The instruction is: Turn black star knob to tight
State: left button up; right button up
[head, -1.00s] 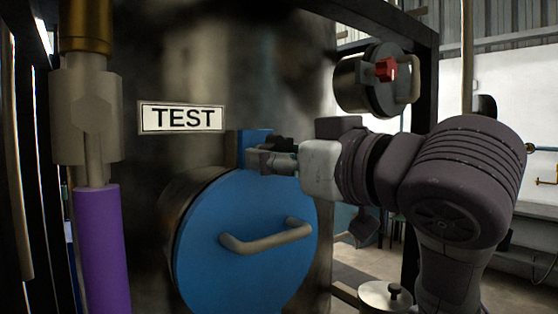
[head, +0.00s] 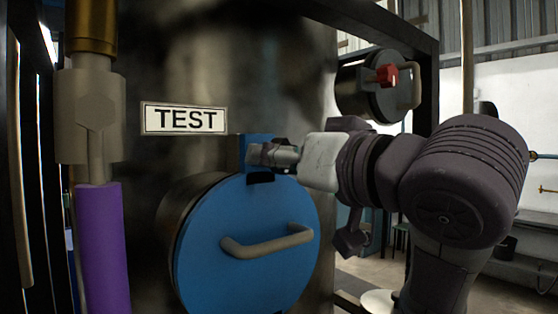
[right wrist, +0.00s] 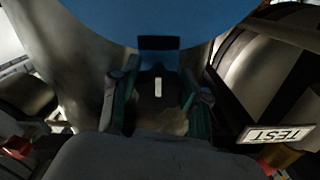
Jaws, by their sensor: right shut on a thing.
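The black star knob (right wrist: 150,100) shows in the right wrist view as a dark shape with a small pale mark. It sits between the two fingers of my right gripper (right wrist: 158,104), which is shut on it. In the head view my right gripper (head: 262,156) is at the blue block on top of the round blue door (head: 215,225), reaching in from the right. There the fingers hide most of the knob, and its star outline cannot be made out. My left gripper is not in view.
A beige handle (head: 268,243) sticks out from the blue door below my gripper. A TEST label (head: 184,119) is on the tank. A purple-sleeved pipe (head: 102,245) stands at the left. A smaller round hatch with a red knob (head: 386,75) is at the upper right.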

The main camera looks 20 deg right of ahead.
jog(key=o, duration=1.2)
jog(key=shift+c, duration=0.2)
jog(key=shift+s, duration=0.1)
jog(key=v, duration=1.1)
jog(key=shift+s, duration=0.4)
jog(key=shift+d, duration=0.1)
